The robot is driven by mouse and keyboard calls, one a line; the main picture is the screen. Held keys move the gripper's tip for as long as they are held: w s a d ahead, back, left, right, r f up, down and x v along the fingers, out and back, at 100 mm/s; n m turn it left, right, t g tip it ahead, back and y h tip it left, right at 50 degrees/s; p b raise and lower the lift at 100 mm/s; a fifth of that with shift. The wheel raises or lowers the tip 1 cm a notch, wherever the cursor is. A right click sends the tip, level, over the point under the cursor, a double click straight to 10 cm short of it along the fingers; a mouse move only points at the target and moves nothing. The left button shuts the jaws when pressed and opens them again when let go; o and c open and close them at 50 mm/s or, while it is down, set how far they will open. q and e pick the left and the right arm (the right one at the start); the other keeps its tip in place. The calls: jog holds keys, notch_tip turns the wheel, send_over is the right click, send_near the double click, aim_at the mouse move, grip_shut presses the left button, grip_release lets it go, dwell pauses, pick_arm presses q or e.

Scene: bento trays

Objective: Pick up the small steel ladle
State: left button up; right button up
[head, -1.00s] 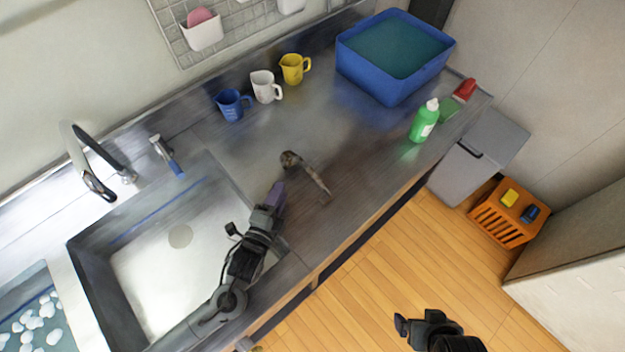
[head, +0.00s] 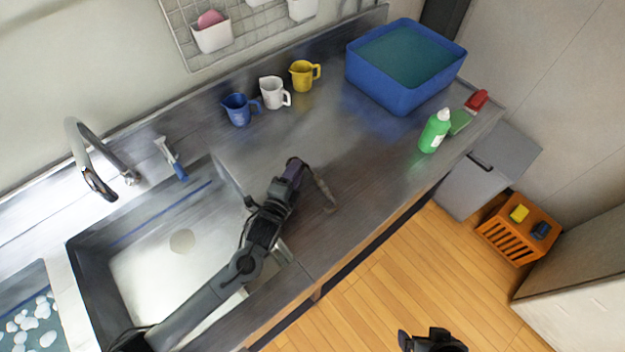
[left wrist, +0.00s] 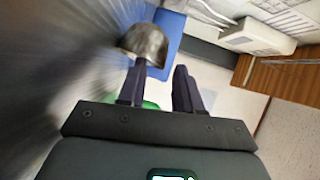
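The small steel ladle (head: 322,188) lies on the steel counter, right of the sink. In the head view my left gripper (head: 297,168) is over its bowl end and hides most of the bowl; the handle shows to the right. In the left wrist view the rounded bowl (left wrist: 147,42) is at the tip of the left finger. The left gripper also shows there (left wrist: 160,78) with its fingers apart and nothing visible between them. My right gripper (head: 404,340) is over the wooden floor at the bottom edge, away from the counter; its opening is unclear.
Blue (head: 238,109), white (head: 272,94) and yellow (head: 302,75) jugs stand along the back. A blue water-filled tub (head: 400,96) and a green bottle (head: 434,132) stand at the right. The sink (head: 150,275) lies left.

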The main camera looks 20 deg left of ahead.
pick_arm(q)
jog(key=shift+w+d, duration=0.1)
jog(key=shift+w, duration=0.55)
grip_shut()
